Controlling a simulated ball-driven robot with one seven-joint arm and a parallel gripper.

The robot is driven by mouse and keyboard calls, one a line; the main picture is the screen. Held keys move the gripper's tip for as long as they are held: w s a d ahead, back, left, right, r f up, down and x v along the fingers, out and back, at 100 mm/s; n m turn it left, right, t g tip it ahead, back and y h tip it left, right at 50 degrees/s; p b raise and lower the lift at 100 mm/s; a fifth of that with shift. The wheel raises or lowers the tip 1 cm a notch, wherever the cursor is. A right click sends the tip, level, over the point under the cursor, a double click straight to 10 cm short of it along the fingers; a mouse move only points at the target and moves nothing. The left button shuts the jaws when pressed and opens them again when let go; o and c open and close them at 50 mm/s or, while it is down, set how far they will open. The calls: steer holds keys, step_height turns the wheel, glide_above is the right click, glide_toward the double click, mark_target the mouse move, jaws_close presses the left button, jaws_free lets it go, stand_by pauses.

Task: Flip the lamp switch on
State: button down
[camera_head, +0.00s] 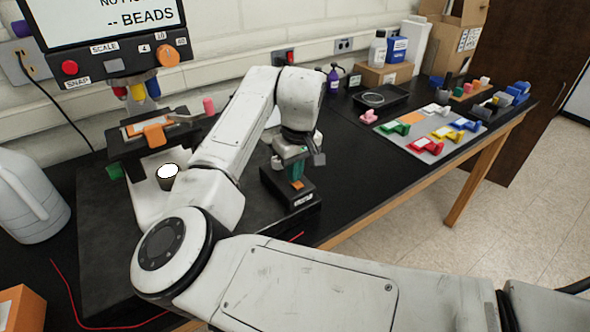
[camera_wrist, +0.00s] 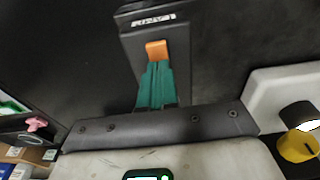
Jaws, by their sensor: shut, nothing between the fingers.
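A black switch box (camera_head: 303,201) with a small white label stands on the bench, below my gripper; I cannot read the label. It also shows in the wrist view (camera_wrist: 181,45), with an orange lever (camera_wrist: 156,49) on its face. My gripper (camera_wrist: 157,66) has teal fingers that are shut with nothing between them. In the wrist view the fingertips overlap the lever's lower end; I cannot tell whether they touch it. In the head view the fingers (camera_head: 295,167) are just above the lever (camera_head: 298,184). A bright white disc (camera_head: 168,170) tops a small grey cup-like holder at the left.
A screen with coloured knobs (camera_head: 105,25) hangs at the upper left. A white jug (camera_head: 30,195) stands at the far left. A grey mat (camera_head: 428,147) with several coloured parts and a black tray (camera_head: 381,98) lie to the right. Bare bench surrounds the switch box's right side.

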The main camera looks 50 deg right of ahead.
steer(key=shift+s+a+r+p, duration=0.2)
steer(key=shift+s+p, duration=0.35)
steer(key=shift+s, duration=0.2)
steer(key=shift+r, duration=0.1)
steer(key=r+p, duration=0.4)
steer(key=shift+w+d+r, duration=0.1)
steer(key=shift+w+r, duration=0.05)
steer(key=shift+w, duration=0.1)
step_height(320, 180, up, 9)
steer(key=w+b, duration=0.1)
steer(key=b, duration=0.1)
steer(key=shift+d+r, duration=0.15)
steer(key=shift+w, duration=0.1)
